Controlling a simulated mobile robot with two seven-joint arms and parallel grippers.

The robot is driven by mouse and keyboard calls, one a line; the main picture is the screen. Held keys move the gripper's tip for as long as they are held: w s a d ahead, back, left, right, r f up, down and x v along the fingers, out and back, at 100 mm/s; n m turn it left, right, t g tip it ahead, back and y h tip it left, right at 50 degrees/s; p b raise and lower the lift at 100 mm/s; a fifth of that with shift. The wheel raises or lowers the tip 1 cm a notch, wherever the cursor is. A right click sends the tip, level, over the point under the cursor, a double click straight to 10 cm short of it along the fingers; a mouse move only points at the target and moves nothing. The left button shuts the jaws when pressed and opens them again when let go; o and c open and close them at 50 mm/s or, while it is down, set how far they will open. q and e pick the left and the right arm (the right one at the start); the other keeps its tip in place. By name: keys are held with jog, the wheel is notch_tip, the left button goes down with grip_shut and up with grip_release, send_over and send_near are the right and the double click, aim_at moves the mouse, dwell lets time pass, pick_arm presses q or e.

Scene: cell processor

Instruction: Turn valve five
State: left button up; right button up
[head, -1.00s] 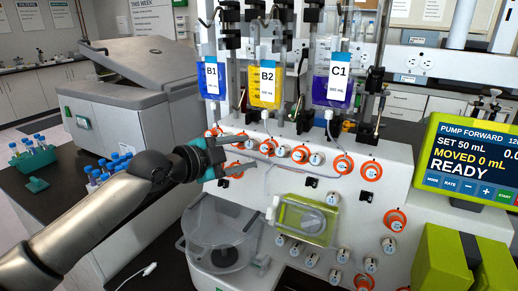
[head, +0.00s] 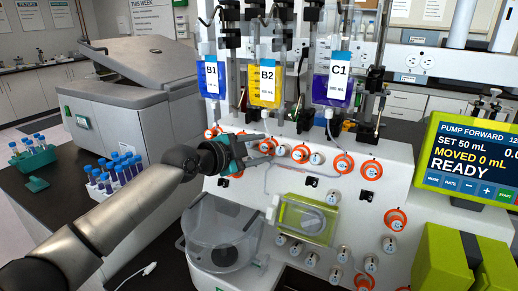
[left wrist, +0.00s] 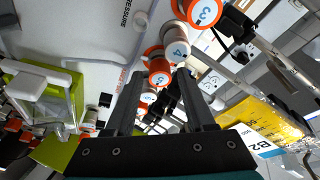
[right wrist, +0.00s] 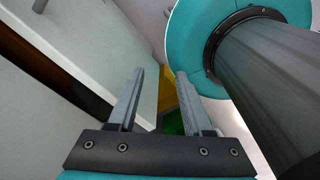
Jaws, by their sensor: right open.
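Valve five (head: 300,154) is an orange-ringed knob in the upper row on the white machine panel. In the left wrist view valve five (left wrist: 160,73) shows its number, and it lies in the gap between my left fingertips as seen from there. My left gripper (head: 266,149) is open and empty, left of valve five in the head view, in front of valve three. White valve four (left wrist: 177,50) and orange valve three (left wrist: 203,12) are beside it. My right gripper (right wrist: 155,75) is open and empty, away from the panel.
Fluid bags B1 (head: 212,82), B2 (head: 265,85) and C1 (head: 334,85) hang above the valve row. A thin tube runs along the panel near the valves. A green-framed cassette (head: 306,220) and a clear bowl (head: 220,240) sit below.

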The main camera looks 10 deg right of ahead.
pick_arm(q)
grip_shut()
dwell(0.4)
jog(key=shift+n+t+p, duration=0.35)
jog(key=shift+n+t, duration=0.05)
jog(key=shift+n, duration=0.7)
jog(key=shift+f+n+t+p, duration=0.1)
jog(key=shift+n+t+p, duration=0.45)
jog(key=shift+n, duration=0.85)
jog(key=shift+o, duration=0.9)
grip_release()
jog(key=shift+s, duration=0.15)
